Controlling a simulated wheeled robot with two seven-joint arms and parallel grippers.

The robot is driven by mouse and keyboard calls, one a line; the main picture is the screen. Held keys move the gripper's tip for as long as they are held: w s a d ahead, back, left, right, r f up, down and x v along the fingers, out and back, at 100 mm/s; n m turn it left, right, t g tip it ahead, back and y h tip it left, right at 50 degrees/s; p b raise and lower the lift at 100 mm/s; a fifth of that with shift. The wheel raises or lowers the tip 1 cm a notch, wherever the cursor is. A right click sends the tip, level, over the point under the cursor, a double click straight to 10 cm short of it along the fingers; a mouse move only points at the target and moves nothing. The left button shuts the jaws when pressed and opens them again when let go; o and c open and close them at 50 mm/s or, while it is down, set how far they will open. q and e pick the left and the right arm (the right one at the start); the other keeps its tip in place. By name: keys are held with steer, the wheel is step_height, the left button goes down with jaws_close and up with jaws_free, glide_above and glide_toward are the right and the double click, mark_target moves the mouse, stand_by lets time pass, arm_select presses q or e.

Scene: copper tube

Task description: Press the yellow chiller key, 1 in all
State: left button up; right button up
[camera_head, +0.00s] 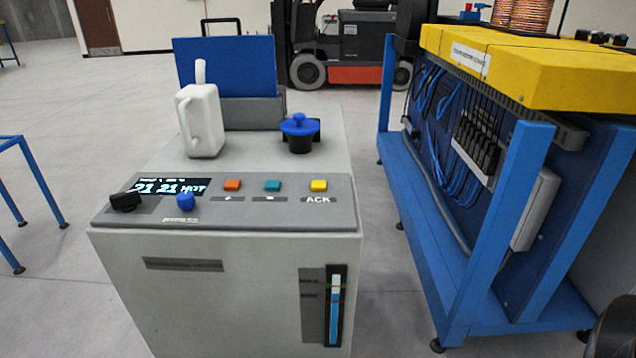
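The yellow key (318,185) sits at the right end of the sloped grey control panel (240,215) on top of the chiller cabinet (180,290). The label "ACK" is printed just below it. An orange key (232,185) and a teal key (272,185) are in the same row to its left. A lit display (170,187) at the panel's left reads "21 21 HOT". Neither of my grippers shows in the head view, and nothing covers the yellow key.
A black knob (125,201) and a blue knob (185,201) are on the panel's left. A white jug (202,122) and a blue-capped filler (299,128) stand behind the panel. A blue-framed machine with yellow covers (535,75) is to the right, across a floor gap.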

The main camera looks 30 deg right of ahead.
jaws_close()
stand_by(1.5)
